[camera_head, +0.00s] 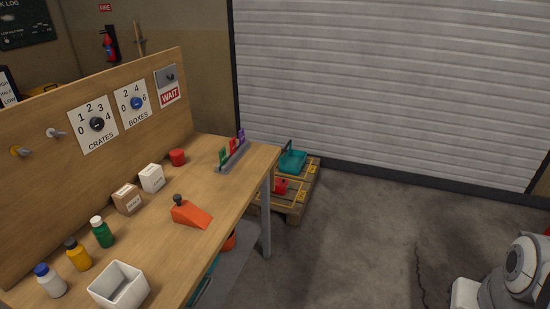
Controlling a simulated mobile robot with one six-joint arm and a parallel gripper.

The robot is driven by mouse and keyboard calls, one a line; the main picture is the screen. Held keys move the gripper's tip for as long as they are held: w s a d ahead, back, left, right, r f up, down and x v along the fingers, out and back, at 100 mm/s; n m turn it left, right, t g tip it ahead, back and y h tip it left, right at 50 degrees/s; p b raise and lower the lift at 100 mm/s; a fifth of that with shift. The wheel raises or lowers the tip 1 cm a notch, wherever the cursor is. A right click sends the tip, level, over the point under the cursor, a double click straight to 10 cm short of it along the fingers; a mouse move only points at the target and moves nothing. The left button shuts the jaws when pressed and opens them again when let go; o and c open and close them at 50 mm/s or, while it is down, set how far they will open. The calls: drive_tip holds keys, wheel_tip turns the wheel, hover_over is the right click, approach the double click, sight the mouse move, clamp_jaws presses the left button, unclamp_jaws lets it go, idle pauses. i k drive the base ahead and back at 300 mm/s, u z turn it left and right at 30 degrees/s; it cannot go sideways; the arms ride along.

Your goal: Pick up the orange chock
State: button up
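The orange chock (193,215) lies on the wooden workbench (215,190), near its front edge. It is wedge-shaped, with a dark knob on its taller left end and the thin end toward the right. Nothing touches it. My gripper is not visible in the head view. A white and grey piece at the lower right, likely part of my arm, is well apart from the chock.
Bottles (102,232), small boxes (127,199), a red can (177,157), a white bin (119,287) and a card rack (234,156) stand on the bench. A panel with dials (97,124) rises behind. A loaded pallet (297,200) sits beyond; the floor rightward is clear.

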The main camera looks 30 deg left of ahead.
sight(184, 212)
drive_tip(key=u, duration=0.55)
drive_tip(key=i, duration=1.35)
drive_tip(key=u, duration=1.3)
drive_tip(key=i, duration=0.75)
drive_tip(key=u, duration=0.25)
drive_tip(key=k, duration=0.75)
drive_tip(key=u, duration=0.2)
drive_tip(key=i, duration=0.75)
drive_tip(key=z, duration=0.05)
